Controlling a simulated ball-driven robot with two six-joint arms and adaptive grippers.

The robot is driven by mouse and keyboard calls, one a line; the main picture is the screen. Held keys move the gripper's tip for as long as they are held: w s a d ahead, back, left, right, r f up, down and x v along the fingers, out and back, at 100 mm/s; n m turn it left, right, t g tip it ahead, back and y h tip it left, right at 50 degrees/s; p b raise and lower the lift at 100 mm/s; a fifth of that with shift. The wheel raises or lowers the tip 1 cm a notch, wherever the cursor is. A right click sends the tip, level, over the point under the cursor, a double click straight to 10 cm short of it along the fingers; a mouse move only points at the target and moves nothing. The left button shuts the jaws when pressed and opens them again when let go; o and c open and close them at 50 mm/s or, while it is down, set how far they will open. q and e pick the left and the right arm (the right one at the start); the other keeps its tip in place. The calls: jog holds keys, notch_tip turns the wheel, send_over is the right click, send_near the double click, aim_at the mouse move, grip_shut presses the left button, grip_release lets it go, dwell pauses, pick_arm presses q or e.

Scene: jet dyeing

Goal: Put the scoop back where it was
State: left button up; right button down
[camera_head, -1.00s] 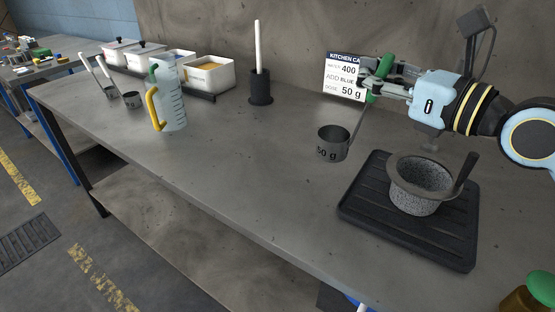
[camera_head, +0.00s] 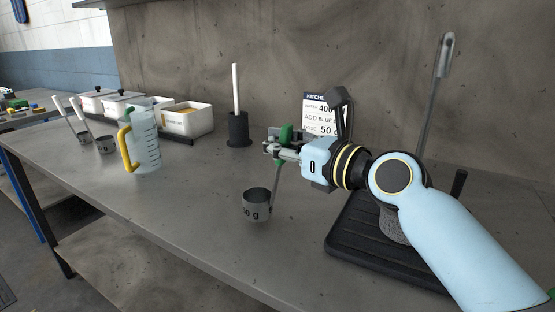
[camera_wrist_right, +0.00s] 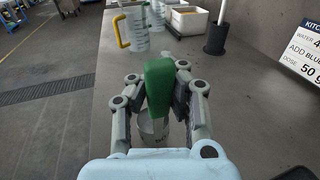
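The scoop is a dark grey cup (camera_head: 257,205) marked "50 g" with a thin upright handle and a green grip (camera_head: 286,134). My right gripper (camera_head: 277,147) is shut on the green grip and holds the scoop over the middle of the counter, cup hanging down. In the right wrist view the green grip (camera_wrist_right: 160,88) sits between the two fingers, with the cup (camera_wrist_right: 153,128) partly hidden below. Whether the cup touches the counter is hard to tell. Two other scoops (camera_head: 105,144) (camera_head: 84,137) with white handles stand at the left. My left gripper is not in view.
A measuring jug (camera_head: 146,140) with a yellow handle stands left of the scoop. White bins (camera_head: 187,119) and a black holder (camera_head: 238,128) with a white rod are behind. A black tray (camera_head: 345,245) with a mortar (camera_head: 391,225) is right, partly behind my arm. The counter between is clear.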

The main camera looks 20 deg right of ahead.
notch_tip(320, 180, down, 2)
jog(key=c, duration=1.4)
grip_release()
jog(key=shift+c, duration=0.2)
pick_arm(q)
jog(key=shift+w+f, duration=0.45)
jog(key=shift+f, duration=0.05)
pick_arm(e)
jog(key=shift+r, duration=0.1)
pick_arm(q)
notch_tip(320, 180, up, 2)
jog(key=shift+p, duration=0.8)
pick_arm(e)
jog(key=v, duration=1.2)
